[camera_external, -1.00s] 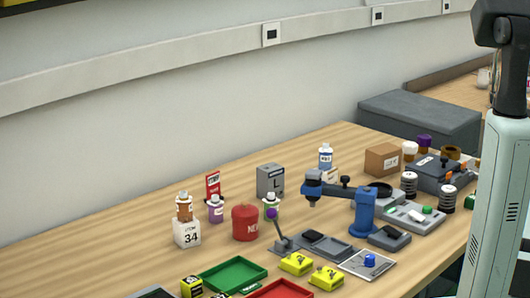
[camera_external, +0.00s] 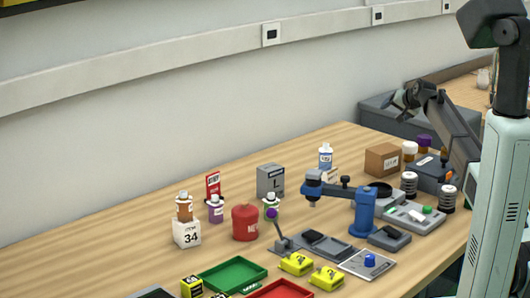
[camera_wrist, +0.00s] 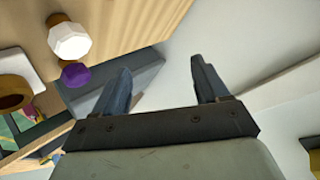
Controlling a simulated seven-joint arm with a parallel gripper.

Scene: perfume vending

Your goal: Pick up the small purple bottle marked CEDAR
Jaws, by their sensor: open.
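A small purple bottle (camera_external: 215,209) with a white cap and a pale label stands upright on the table in the external view, left of the red canister; its label is too small to read. My gripper (camera_external: 405,97) is far from it, raised over the back right of the table. In the wrist view my gripper (camera_wrist: 160,85) shows two dark fingers spread apart with nothing between them. The purple bottle is not visible in the wrist view.
A brown bottle on a white "34" block (camera_external: 187,236) stands left of the purple bottle. A red sign (camera_external: 213,187) is behind it and a red canister (camera_external: 245,222) to its right. A blue press (camera_external: 362,212) rises mid-table.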

